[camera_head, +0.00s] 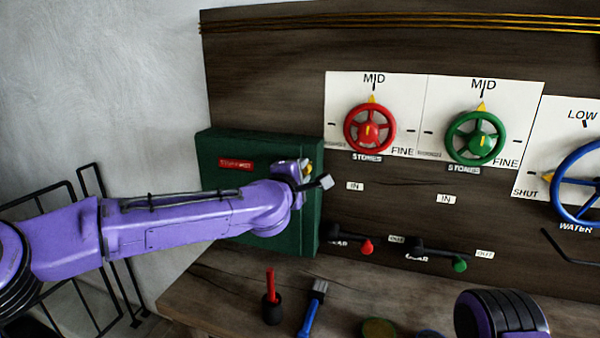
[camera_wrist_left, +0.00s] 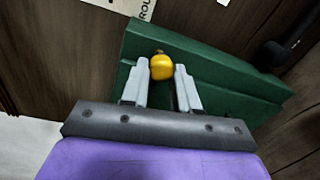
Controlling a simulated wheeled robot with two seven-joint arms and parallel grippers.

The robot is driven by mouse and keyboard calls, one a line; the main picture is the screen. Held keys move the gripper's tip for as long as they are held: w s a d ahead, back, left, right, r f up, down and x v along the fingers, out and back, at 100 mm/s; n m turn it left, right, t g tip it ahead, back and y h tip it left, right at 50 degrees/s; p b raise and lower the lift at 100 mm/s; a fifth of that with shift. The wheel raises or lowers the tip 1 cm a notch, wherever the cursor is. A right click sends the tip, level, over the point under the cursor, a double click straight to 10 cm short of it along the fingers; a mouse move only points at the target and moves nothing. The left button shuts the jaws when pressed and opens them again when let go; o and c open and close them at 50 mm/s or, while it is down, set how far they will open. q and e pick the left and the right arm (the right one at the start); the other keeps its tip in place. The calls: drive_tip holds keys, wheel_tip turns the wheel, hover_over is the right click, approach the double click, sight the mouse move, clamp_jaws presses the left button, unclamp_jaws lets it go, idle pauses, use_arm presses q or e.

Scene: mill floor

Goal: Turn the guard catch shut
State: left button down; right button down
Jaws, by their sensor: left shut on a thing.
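The guard is a dark green box (camera_head: 222,155) with a small red label, mounted at the left of the wooden panel. Its catch, a round yellow knob (camera_wrist_left: 161,65), sits between the fingertips of my left gripper (camera_wrist_left: 162,80) in the left wrist view. That gripper is shut on the knob, with a pale finger on each side. In the head view my left gripper (camera_head: 305,175) is at the box's right side, and my wrist hides most of the catch. I cannot tell how far the catch is turned. My right gripper is out of view.
A red handwheel (camera_head: 349,140), a green handwheel (camera_head: 452,142) and a blue handwheel (camera_head: 562,180) stand to the right. Below are levers with a red knob (camera_head: 367,247) and a green knob (camera_head: 460,265). A blue brush (camera_head: 310,315) lies on the bench.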

use_arm(q)
drive_tip(key=c, duration=0.8)
unclamp_jaws()
drive_tip(key=shift+d+r, duration=0.1)
drive_tip(key=shift+c, duration=0.2)
drive_tip(key=shift+w+d, duration=0.1)
drive_tip(key=shift+d, duration=0.05)
drive_tip(key=b+v, duration=0.3)
drive_tip(key=v, duration=0.7)
drive_tip(key=shift+s, duration=0.25)
